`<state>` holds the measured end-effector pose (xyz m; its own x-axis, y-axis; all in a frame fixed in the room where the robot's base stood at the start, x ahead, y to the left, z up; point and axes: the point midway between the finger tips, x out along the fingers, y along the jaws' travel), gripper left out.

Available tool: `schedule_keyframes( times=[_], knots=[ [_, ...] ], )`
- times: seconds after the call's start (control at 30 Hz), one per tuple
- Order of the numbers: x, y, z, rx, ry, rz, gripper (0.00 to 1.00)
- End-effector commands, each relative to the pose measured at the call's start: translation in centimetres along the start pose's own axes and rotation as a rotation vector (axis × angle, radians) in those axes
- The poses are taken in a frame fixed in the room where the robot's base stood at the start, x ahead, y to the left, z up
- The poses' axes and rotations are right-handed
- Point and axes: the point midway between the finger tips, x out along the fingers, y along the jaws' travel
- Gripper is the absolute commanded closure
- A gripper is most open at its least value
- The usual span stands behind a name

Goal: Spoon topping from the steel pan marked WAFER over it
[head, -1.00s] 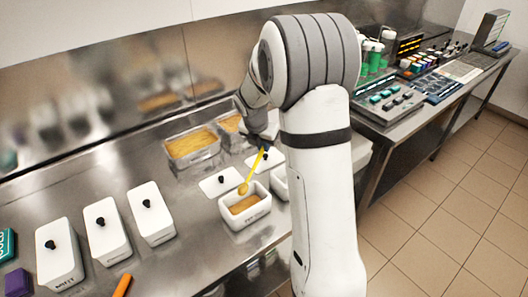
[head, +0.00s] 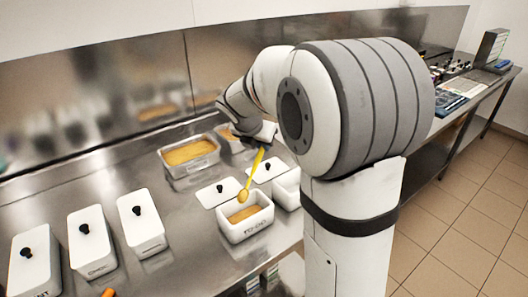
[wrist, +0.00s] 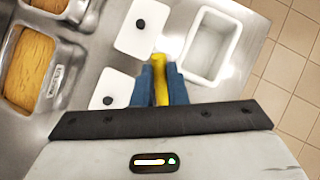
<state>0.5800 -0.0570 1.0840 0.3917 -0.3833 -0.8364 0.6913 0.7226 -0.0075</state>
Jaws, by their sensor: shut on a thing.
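My gripper (wrist: 160,82) is shut on a yellow spoon (head: 251,177), whose handle also shows between the blue fingers in the wrist view (wrist: 160,88). In the head view the spoon tilts down, its bowl over an open white tub (head: 262,231) with tan content; I cannot tell whether the bowl touches it or carries anything. A steel pan (head: 202,169) of golden topping stands behind, and it also shows at the left in the wrist view (wrist: 57,82). A second steel pan (head: 222,131) is partly hidden by my arm. The pan labels are too small to read.
Two white lids with black knobs lie on the counter (head: 219,193) (head: 265,171). Another open white tub (head: 284,185) stands to the right, its inside empty in the wrist view (wrist: 210,45). Several closed white tubs (head: 140,225) stand at the left. The steel wall (head: 100,105) rises behind.

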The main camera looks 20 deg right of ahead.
Motion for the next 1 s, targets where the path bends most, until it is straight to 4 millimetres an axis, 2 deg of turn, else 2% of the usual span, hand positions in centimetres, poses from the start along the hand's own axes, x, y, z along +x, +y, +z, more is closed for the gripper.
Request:
schedule_keyframes(
  times=[1.0],
  knots=[
    [-4.7,0.1,-2.2,0.002,-0.357,0.004,1.0]
  ],
)
